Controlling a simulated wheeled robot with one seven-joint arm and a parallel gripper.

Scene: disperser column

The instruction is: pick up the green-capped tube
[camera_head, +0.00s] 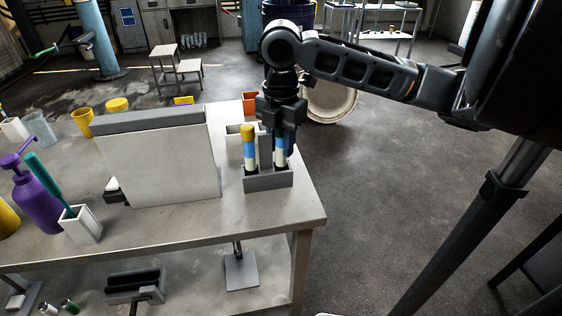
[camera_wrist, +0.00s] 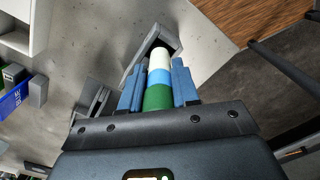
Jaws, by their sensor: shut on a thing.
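The green-capped tube (camera_wrist: 158,76) shows a green cap, a blue band and a white body in the wrist view. My gripper (camera_wrist: 159,70) has its blue fingers on both sides of it, shut on it. In the head view my gripper (camera_head: 281,135) points down over the grey rack (camera_head: 268,183). The tube's blue and white lower part (camera_head: 280,157) shows below the fingers, with its dark bottom end at the right slot of the rack. Its cap is hidden there by the gripper. A yellow-capped tube (camera_head: 249,150) stands upright in the left slot.
The rack stands near the right end of the grey table (camera_head: 170,222). A large pale box (camera_head: 160,160) is left of it, and a small orange container (camera_head: 250,103) is behind. A purple bottle (camera_head: 37,203) and a white holder (camera_head: 81,225) stand further left. Open floor lies to the right.

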